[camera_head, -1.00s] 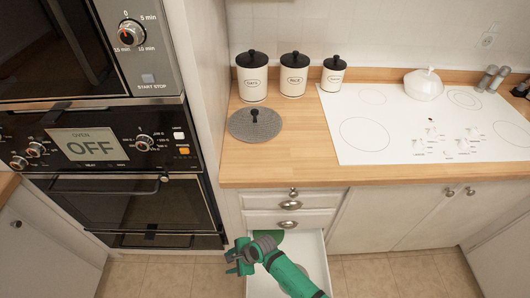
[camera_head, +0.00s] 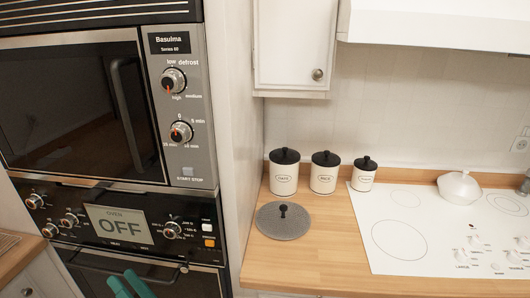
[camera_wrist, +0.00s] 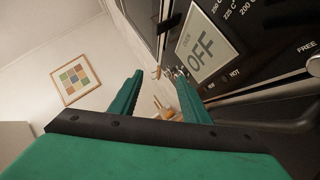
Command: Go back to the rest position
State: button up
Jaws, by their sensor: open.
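My gripper (camera_head: 128,285) shows at the bottom of the head view, in front of the lower oven. In the wrist view its two green fingers (camera_wrist: 158,100) stand apart with nothing held between them. The oven display (camera_head: 119,225) reads OFF, and it also shows close by at the upper right of the wrist view (camera_wrist: 202,45). The rest of my arm is out of the head view.
The microwave (camera_head: 75,105) sits above the oven's control panel. A wooden counter (camera_head: 310,258) on the right holds several lidded canisters (camera_head: 323,178), a round grey mat (camera_head: 283,222) and a white cooktop (camera_head: 400,240). A wall cabinet (camera_head: 290,45) hangs above.

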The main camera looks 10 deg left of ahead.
jog(key=s+d+f+m+t+h, duration=0.1)
jog(key=s+d+m+t+h, duration=0.1)
jog(key=d+m+t+h, duration=0.75)
jog(key=s+d+m+t+h, duration=0.2)
jog(key=d+m+t+h, duration=0.25)
jog(key=m, duration=1.05)
jog(key=s+d+f+m+g+h, duration=0.4)
jog(key=s+d+f+m, duration=0.3)
jog(key=s+d, duration=0.4)
jog(key=s+d+f+m+g+h, duration=0.3)
jog(key=s+d+f+m+g, duration=0.2)
jog(key=s+d, duration=0.5)
jog(key=d+f+m, duration=0.2)
jog(key=d+f, duration=0.1)
jog(key=d, duration=0.2)
jog(key=shift+s+d+f+m+h, duration=0.2)
jog(key=shift+s+f+m+h, duration=0.15)
jog(key=shift+f+h, duration=0.05)
